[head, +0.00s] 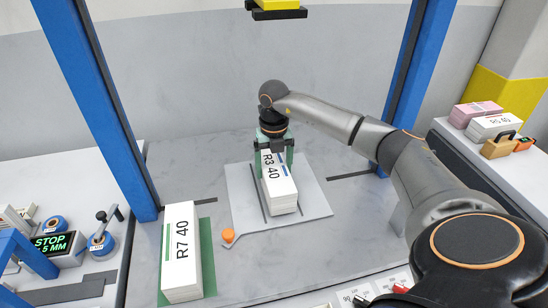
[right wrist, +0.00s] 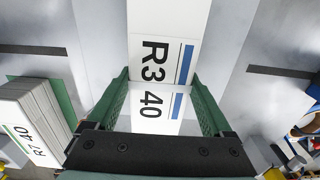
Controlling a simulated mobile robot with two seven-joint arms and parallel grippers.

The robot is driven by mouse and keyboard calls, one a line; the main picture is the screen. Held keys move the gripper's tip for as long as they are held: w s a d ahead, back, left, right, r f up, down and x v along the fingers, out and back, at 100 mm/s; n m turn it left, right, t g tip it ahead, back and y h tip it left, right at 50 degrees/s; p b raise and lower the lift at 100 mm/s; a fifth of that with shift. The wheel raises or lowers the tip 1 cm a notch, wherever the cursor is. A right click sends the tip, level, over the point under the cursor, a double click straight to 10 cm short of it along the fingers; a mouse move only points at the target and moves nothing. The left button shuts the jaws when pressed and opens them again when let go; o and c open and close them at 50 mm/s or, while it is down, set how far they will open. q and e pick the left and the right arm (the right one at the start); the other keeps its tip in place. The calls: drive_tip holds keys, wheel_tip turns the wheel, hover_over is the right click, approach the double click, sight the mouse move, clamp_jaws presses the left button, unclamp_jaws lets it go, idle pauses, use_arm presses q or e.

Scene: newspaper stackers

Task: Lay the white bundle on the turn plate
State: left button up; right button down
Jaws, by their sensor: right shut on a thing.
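The white bundle (head: 283,196), marked R3 40 with a blue stripe, is over the middle of the light grey turn plate (head: 312,200) in the head view. It looks low on the plate; I cannot tell whether its underside touches. My right gripper (head: 274,160) is shut on the bundle's far part, with a green jaw on each side. In the right wrist view the bundle (right wrist: 160,50) runs between the jaws. My left gripper is not in view.
Another white bundle, R7 40 (head: 181,250), lies on a green mat (head: 208,255) left of the plate. An orange knob (head: 228,235) stands at the plate's near left corner. Blue posts (head: 97,100) flank the area. A yellow-black part (head: 276,10) hangs above.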

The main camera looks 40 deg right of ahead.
sight(274, 166)
drive_tip(key=shift+f, duration=0.3)
drive_tip(key=shift+c, duration=0.2)
unclamp_jaws()
drive_tip(key=shift+o, duration=0.2)
drive_tip(key=shift+s+f, duration=0.1)
drive_tip(key=shift+f, duration=0.1)
wheel_tip(274, 166, up, 13)
drive_tip(key=shift+b, duration=0.4)
